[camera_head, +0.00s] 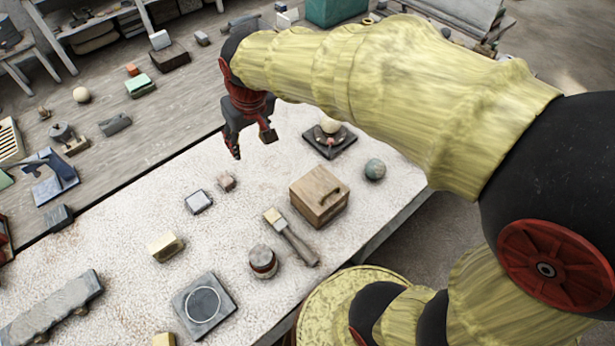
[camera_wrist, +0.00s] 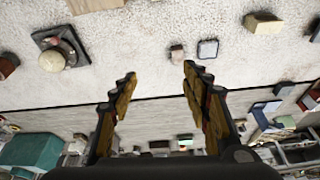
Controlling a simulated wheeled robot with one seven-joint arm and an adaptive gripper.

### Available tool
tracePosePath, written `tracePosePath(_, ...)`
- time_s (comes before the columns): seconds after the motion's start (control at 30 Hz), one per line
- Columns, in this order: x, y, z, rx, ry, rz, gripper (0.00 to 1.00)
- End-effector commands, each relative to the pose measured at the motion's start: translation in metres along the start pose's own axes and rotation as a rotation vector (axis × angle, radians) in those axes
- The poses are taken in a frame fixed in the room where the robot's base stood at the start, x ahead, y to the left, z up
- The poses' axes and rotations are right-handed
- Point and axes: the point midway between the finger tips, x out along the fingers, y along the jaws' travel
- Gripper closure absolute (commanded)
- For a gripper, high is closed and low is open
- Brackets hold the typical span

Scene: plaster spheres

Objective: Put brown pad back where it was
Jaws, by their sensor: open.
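No thing clearly shows itself as the brown pad; I cannot tell which it is. A small pinkish-brown block (camera_head: 227,181) lies on the pale speckled table, just right of a small whitish pad with a dark rim (camera_head: 199,202). In the wrist view the block (camera_wrist: 177,54) and the whitish pad (camera_wrist: 208,48) lie side by side, beyond my fingertips. My gripper (camera_head: 252,145) is open and empty, above the far side of the pale table. Its two spread fingers also show in the wrist view (camera_wrist: 158,82), with nothing between them.
A wooden box (camera_head: 319,196), a brush (camera_head: 291,238), a round jar (camera_head: 263,262) and a greenish ball (camera_head: 375,169) stand nearer. A dark square stand (camera_head: 330,145) with a pale ball is right of my gripper. A grey wooden bench (camera_head: 180,100) with scattered items adjoins the table.

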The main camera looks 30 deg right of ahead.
Motion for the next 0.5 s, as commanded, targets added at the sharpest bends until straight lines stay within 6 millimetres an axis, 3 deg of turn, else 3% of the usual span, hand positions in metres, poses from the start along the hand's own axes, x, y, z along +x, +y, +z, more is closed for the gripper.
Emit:
tracePosePath(0.03, -0.024, 0.007, 0.019, 0.014, 0.03, 0.005, 0.53)
tracePosePath(0.2, -0.075, 0.022, 0.087, 0.055, 0.103, 0.022, 0.53)
tracePosePath(0.4, -0.097, 0.029, 0.151, 0.088, 0.163, 0.038, 0.53)
tracePosePath(0.5, -0.099, 0.03, 0.167, 0.096, 0.177, 0.042, 0.53)
